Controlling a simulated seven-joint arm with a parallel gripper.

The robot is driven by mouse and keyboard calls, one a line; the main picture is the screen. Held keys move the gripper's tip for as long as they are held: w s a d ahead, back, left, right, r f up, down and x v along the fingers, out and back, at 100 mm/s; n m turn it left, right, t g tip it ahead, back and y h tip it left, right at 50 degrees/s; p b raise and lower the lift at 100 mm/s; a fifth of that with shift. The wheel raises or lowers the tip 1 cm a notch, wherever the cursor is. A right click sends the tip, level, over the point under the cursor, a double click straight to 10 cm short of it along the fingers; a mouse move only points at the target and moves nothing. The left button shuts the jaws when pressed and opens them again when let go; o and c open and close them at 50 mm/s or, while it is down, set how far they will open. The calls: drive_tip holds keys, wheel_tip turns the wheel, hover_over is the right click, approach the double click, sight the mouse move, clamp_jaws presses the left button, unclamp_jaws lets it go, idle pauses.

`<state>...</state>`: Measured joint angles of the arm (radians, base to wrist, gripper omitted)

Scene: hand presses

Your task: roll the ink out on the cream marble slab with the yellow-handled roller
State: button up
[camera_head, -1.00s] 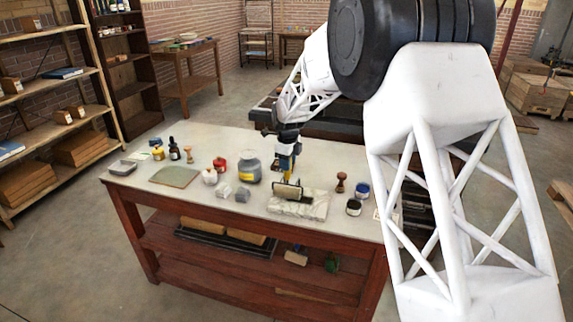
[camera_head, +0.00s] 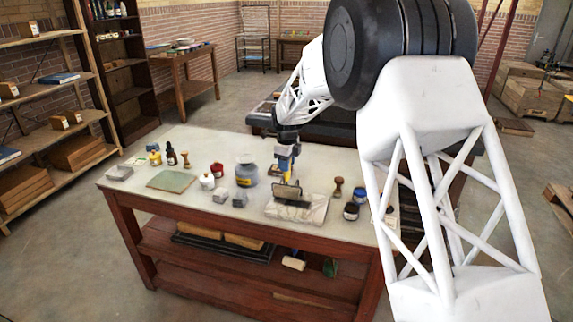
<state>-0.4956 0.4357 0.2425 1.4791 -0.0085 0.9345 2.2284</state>
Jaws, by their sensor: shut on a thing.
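The cream marble slab (camera_head: 312,214) lies near the front edge of the table. The roller (camera_head: 290,193), with a dark drum, is at the slab's back left part; I cannot tell whether the drum touches the stone. A little of its yellow handle shows above the drum. My gripper (camera_head: 287,171) points down over the slab and is shut on the yellow-handled roller. The fingertips are small and partly hidden. I cannot make out the ink on the slab.
Left of the slab stand grey blocks (camera_head: 239,200), a large grey jar (camera_head: 246,174), a white pot and a red jar (camera_head: 217,170). A wooden-handled stamp (camera_head: 338,187) and dark jars (camera_head: 351,211) stand close on the right. A green mat (camera_head: 172,181) lies further left.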

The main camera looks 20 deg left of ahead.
drive_tip(key=shift+w+r, duration=0.1)
drive_tip(key=shift+w, duration=1.6)
drive_tip(key=shift+s, duration=0.15)
drive_tip(key=shift+s, duration=3.85)
